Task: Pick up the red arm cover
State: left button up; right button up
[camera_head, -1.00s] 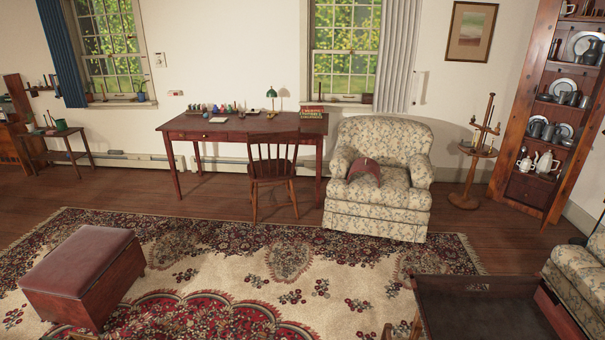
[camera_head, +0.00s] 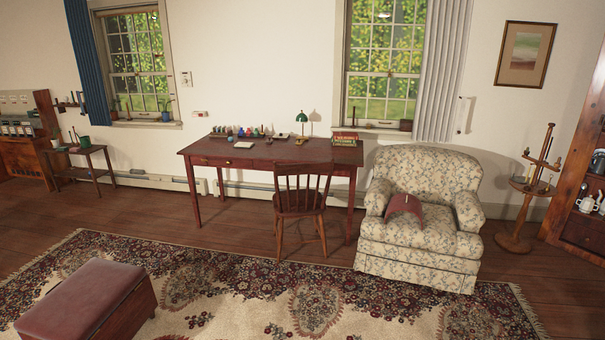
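The red arm cover (camera_head: 405,206) is a small, dark red, curved piece. It rests on the seat of the floral armchair (camera_head: 437,176), near the chair's left arm. It arches up like a bent sheet. The armchair faces me at the right of the middle, on the far side of the rug. Neither of my grippers shows in the head view.
A wooden chair (camera_head: 302,203) stands at a red desk (camera_head: 262,154) left of the armchair. A red-topped ottoman (camera_head: 84,298) is at the front left. A candle stand (camera_head: 515,242) stands right of the armchair. The patterned rug (camera_head: 250,311) before the armchair is clear.

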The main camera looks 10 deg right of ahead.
aim_at(406, 202)
jog(key=z, duration=0.25)
jog(key=i, duration=2)
jog(key=z, duration=0.65)
jog(key=i, duration=2.8)
jog(key=u, duration=0.15)
